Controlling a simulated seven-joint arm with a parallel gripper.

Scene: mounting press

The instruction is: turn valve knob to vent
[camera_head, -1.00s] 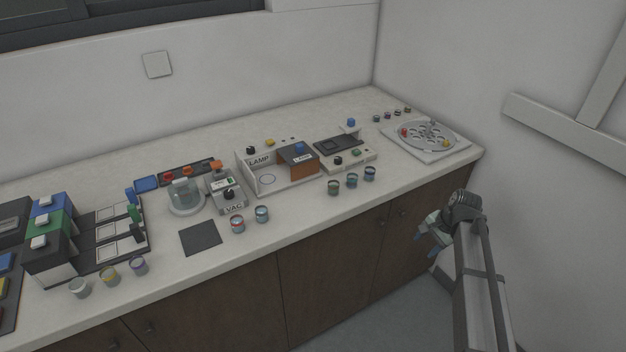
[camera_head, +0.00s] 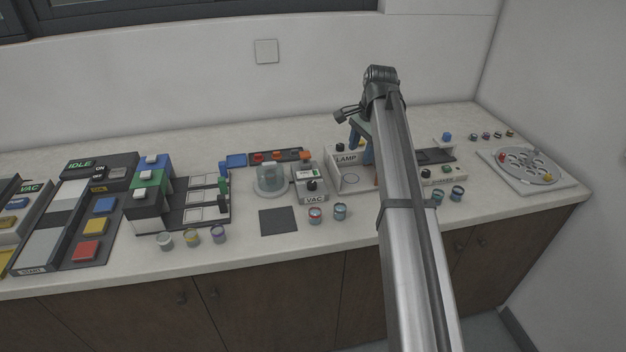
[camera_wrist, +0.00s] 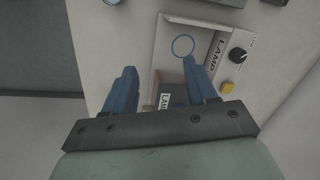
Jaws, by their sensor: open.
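The VAC unit (camera_head: 313,198) is a small grey box on the counter with a black knob (camera_head: 312,185) on its front and a small green-marked panel above it. A clear domed chamber (camera_head: 271,178) stands just left of it. Which way the knob points is too small to tell. My gripper (camera_head: 362,148) is above the LAMP box, right of the VAC unit and apart from its knob. In the wrist view my gripper (camera_wrist: 165,82) shows two blue fingers spread apart, empty, over the LAMP box. The VAC knob is not visible there.
The LAMP box (camera_wrist: 196,50) has its own black knob (camera_wrist: 238,54) and a yellow button (camera_wrist: 227,87). My arm hides part of the counter right of the LAMP box.

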